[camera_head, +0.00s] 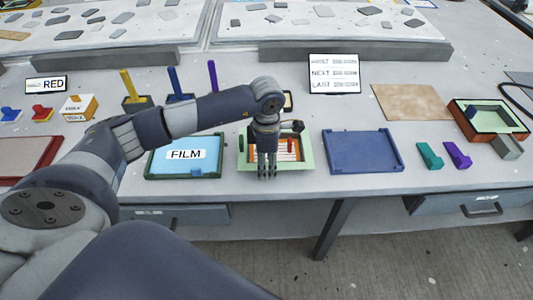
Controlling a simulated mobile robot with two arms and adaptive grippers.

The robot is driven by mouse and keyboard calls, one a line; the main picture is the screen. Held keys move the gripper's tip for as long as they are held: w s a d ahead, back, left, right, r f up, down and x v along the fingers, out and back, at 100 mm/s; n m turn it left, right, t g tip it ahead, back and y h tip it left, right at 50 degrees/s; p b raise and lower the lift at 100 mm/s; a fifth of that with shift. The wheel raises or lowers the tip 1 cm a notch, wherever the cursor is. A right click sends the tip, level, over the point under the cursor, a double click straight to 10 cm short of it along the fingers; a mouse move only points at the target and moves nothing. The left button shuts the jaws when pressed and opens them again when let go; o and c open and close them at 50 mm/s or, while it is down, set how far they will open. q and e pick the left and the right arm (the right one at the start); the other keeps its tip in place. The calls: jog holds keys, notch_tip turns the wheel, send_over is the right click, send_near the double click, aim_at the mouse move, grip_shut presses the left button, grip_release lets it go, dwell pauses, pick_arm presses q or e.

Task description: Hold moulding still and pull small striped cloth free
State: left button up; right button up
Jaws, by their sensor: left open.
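My left gripper (267,172) points down over the near part of a light green tray-like moulding (306,155) in the middle of the table. It is open, and I cannot tell whether its fingers touch anything. Inside the moulding lies a small orange and white striped cloth (284,154), partly hidden behind the gripper and wrist. A small red upright piece (290,146) and a green one (241,143) show at the moulding. My right gripper is not in view.
A tray marked FILM (150,171) is left of the moulding and an empty blue tray (362,152) is right of it. Teal (430,157) and purple (457,155) blocks lie farther right. A sign (334,74) and a brown sheet (411,102) are behind. Drawers are below the front edge.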

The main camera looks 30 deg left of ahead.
pick_arm(q)
jog(key=shift+f, duration=0.1)
grip_shut()
dwell(1.0)
